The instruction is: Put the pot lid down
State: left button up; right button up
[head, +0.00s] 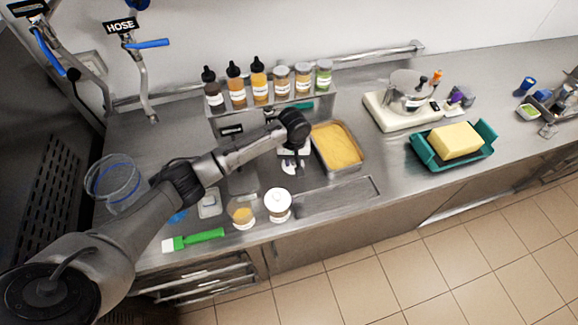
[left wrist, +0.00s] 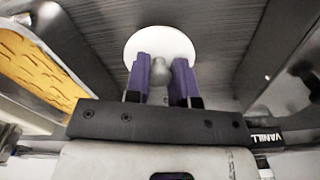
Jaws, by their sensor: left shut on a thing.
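The pot lid is a white round disc (left wrist: 178,48) with a grey knob (left wrist: 160,70) in the left wrist view. The purple fingers of my left gripper (left wrist: 162,80) are shut on the knob. In the head view my left gripper (head: 290,154) is over the counter's middle, left of the yellow-filled tray, with the white lid (head: 288,168) partly hidden below it. A small open pot (head: 241,212) with yellow contents stands near the front edge. Beside it is a white-topped pot (head: 278,205). I cannot tell the lid's height above the steel. My right gripper is not in view.
The yellow-filled tray (head: 357,167) is close on the right. Several bottles and jars (head: 262,92) line the back shelf. A green-handled brush (head: 195,240) lies at the front left. Bare steel (head: 330,197) lies in front of the tray.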

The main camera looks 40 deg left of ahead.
pick_arm(q)
jog(key=shift+s+a+f, duration=0.1)
jog(key=shift+a+f, duration=0.35)
jog(key=shift+a, duration=0.3)
jog(key=shift+f+b, duration=0.3)
jog(key=shift+f, duration=1.65)
jog(key=shift+f, duration=0.2)
jog(key=o, duration=0.9)
notch_tip(320, 180, up, 11)
jog(key=shift+f+p, duration=0.1)
jog(key=shift+p, duration=0.55)
jog(key=shift+r, duration=0.8)
